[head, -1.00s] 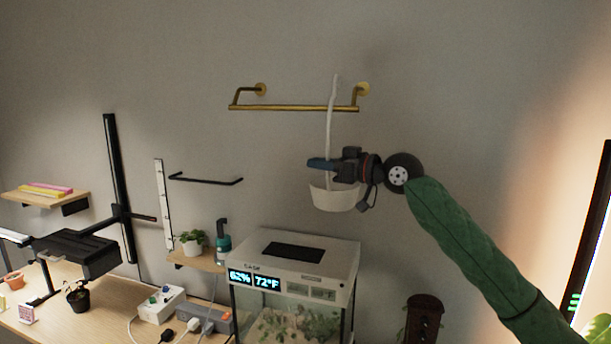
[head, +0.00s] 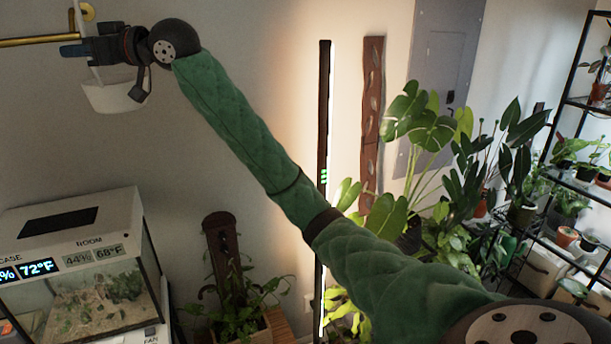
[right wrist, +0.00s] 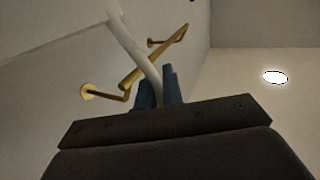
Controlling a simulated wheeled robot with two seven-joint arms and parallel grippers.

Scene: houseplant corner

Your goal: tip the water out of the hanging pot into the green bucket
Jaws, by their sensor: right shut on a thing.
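The white hanging pot (head: 112,97) is at the upper left of the head view, in front of the wall. Its white hanger strap (right wrist: 135,48) runs up from my right gripper toward the brass rail (right wrist: 150,62) in the right wrist view. My right gripper (head: 76,50) is shut on this strap, just above the pot. The pot hangs below the fingers and looks slightly tilted. The water inside it cannot be seen. My left gripper is not in view.
A glass terrarium (head: 95,310) with a white lid stands below the pot. A planter with a dark post (head: 222,245) is right of it. A tall grow light (head: 323,130), leafy plants (head: 420,130) and a black shelf rack (head: 550,150) fill the right.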

